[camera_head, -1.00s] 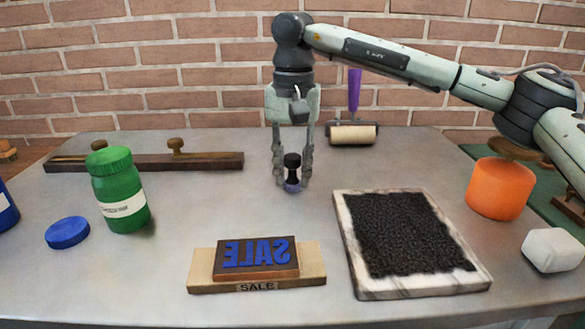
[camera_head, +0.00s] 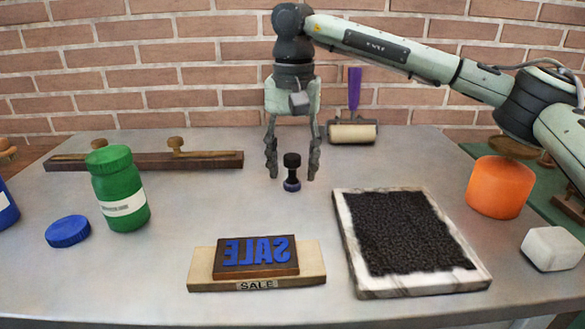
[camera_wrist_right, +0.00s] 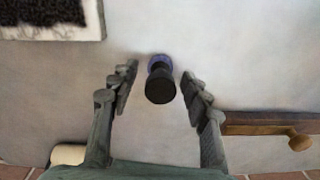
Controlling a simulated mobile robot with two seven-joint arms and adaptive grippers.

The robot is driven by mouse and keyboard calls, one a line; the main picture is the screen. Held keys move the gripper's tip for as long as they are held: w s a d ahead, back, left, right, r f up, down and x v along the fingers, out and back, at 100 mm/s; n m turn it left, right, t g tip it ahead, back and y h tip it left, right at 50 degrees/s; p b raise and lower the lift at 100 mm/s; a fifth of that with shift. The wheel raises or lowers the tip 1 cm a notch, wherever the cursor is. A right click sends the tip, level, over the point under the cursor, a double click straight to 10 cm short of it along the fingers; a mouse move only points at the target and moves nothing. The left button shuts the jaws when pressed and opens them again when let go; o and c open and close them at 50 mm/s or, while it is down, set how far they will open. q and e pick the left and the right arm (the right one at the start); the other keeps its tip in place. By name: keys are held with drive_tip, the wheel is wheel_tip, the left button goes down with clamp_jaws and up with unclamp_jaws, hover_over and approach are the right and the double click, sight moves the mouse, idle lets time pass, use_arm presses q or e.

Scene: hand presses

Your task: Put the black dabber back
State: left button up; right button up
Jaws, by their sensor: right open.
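The black dabber (camera_head: 292,172) stands upright on the grey table, with a dark knob on top and a blue-purple rim at its base. My right gripper (camera_head: 292,176) is open around it, one finger on each side, with clear gaps. In the right wrist view the dabber (camera_wrist_right: 160,83) stands between the open fingertips of the right gripper (camera_wrist_right: 157,78), touching neither. My left gripper does not show.
A marble slab (camera_head: 349,230) with a black textured surface lies front right. A blue SALE stamp block (camera_head: 256,256) lies front centre. A green jar (camera_head: 120,190), blue lid (camera_head: 68,231), orange pot (camera_head: 500,188) and white block (camera_head: 551,249) stand around. A roller (camera_head: 353,133) is behind.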

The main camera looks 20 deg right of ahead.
sight(293, 157)
wheel_tip(293, 157, up, 11)
drive_tip(key=shift+r, duration=0.1)
idle(0.6)
